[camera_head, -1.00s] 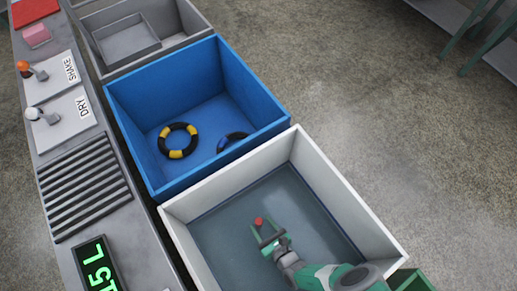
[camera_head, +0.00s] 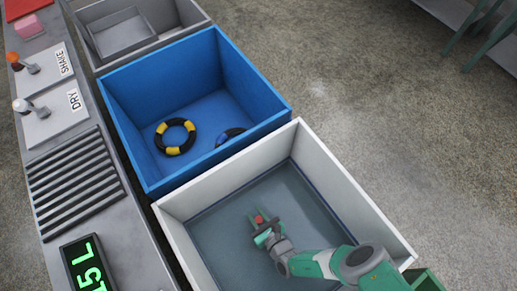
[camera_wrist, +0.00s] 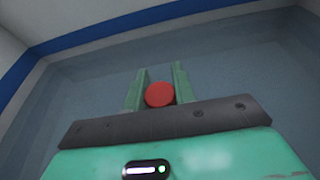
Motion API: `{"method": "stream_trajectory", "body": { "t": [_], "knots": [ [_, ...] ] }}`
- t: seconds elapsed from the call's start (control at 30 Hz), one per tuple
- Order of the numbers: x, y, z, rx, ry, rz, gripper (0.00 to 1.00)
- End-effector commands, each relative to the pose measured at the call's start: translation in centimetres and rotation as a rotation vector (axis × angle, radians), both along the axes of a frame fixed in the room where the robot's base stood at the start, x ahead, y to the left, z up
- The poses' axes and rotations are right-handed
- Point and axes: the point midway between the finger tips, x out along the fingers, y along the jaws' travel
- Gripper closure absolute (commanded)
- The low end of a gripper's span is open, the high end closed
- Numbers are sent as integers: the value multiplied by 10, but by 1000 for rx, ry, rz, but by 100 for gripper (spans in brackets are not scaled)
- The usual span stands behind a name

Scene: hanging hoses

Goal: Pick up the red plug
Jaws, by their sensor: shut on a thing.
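The red plug (camera_head: 259,219) is a small round red piece in the white-walled bin (camera_head: 345,185) with a grey-blue floor. My gripper (camera_head: 262,226) reaches down into that bin, and its green fingers are shut on the plug. In the wrist view the red plug (camera_wrist: 159,95) shows as a red disc between the two green fingers of my gripper (camera_wrist: 159,88), touching or nearly touching both. What lies under the plug is hidden, and I cannot tell whether it still touches the bin floor.
A blue bin (camera_head: 270,115) beyond holds a black-and-yellow ring (camera_head: 175,136) and a second dark ring (camera_head: 230,135). A grey bin (camera_head: 190,20) stands farther back. On the left is a panel with levers marked SHAKE and DRY, a grille and a green display (camera_head: 88,265).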

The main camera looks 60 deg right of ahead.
Motion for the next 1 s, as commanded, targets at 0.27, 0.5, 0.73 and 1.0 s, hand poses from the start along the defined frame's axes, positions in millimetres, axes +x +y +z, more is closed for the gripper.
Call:
{"method": "stream_trajectory", "body": {
  "t": [0.27,0.5,0.73,1.0],
  "knots": [
    [0,0,17,1,0,-1,97],
    [0,0,70,1,-1,-2,97],
    [0,0,103,3,1,-1,97],
    [0,0,99,1,1,0,97]
  ]
}}
